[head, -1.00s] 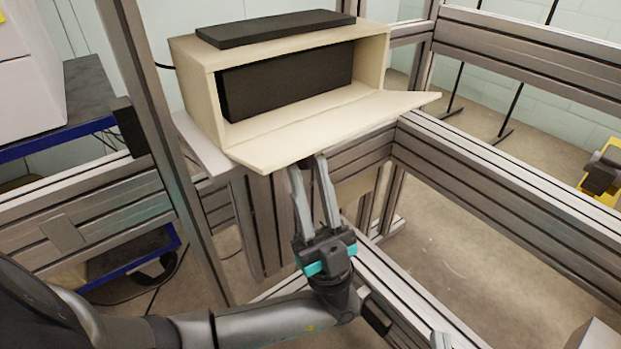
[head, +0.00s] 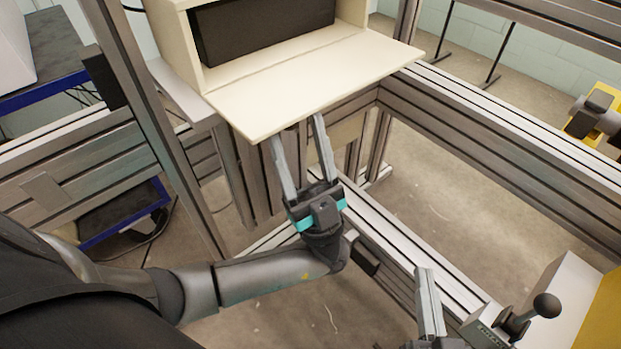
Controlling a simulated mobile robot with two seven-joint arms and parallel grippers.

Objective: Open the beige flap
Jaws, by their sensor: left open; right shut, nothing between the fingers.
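The beige flap (head: 310,82) is folded down and lies about level in front of the beige box (head: 170,40). The box's front is open and a dark block (head: 265,28) shows inside it. My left gripper (head: 298,130) is open below the flap's front edge. Its fingertips reach up to that edge and partly behind it; I cannot tell whether they touch it. My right gripper (head: 428,285) shows at the bottom, shut and empty, well apart from the flap.
Metal profile rails (head: 500,140) frame the space right of the box. A metal post (head: 150,120) stands to its left. A black-knobbed lever (head: 530,315) and a white-and-yellow box are at the lower right.

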